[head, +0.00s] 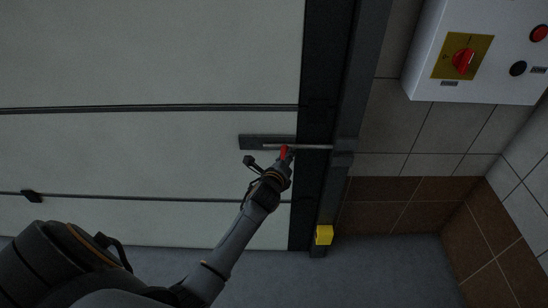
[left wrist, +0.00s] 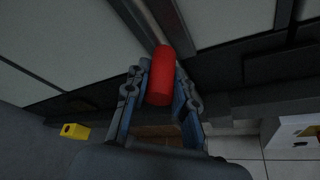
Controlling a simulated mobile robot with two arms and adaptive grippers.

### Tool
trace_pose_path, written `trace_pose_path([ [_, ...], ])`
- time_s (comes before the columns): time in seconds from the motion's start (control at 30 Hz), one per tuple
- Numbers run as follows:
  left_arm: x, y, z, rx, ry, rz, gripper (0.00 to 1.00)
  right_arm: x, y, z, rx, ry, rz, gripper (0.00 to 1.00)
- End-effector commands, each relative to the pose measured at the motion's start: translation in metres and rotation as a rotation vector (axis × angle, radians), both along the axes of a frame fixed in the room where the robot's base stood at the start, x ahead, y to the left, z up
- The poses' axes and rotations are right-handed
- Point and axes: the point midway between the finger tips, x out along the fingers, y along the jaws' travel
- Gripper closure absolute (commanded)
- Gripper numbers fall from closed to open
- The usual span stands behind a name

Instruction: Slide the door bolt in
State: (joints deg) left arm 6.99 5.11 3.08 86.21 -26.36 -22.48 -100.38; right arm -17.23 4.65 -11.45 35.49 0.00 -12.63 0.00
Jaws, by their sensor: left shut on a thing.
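The door bolt is a thin metal rod (head: 312,147) lying level across the dark edge strip of the pale door (head: 150,155). A dark mounting plate (head: 252,141) sits behind its left part. Its right end meets the grey door post (head: 345,125); I cannot tell how deep it sits there. The bolt's red handle (head: 284,151) points down from the rod. My left gripper (head: 281,162) is shut on this handle from below. In the left wrist view the red handle (left wrist: 161,75) stands between both fingers of the gripper (left wrist: 160,92). My right gripper is not in view.
A white control box (head: 430,65) with a red rotary switch (head: 463,61) hangs on the tiled wall at the upper right. A yellow block (head: 324,235) is at the foot of the post. The floor (head: 390,270) below is clear.

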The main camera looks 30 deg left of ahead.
Motion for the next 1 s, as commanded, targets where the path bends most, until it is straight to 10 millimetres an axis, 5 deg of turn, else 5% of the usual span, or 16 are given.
trace_pose_path([
  [0.3,0.003,-0.006,0.000,-0.002,-0.002,-0.005,1.00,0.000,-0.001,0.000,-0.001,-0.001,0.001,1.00],
  [0.33,0.003,-0.006,0.000,-0.002,-0.002,-0.005,0.73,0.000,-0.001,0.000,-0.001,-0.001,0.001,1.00],
  [0.43,0.003,-0.006,0.001,-0.002,-0.002,-0.005,0.53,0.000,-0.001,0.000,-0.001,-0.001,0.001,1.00],
  [0.77,0.001,-0.004,0.000,0.001,-0.001,-0.002,0.52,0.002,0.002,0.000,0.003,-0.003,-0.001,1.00],
  [1.0,-0.021,-0.010,0.006,0.002,0.000,-0.003,0.52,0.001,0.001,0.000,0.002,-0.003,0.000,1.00],
])
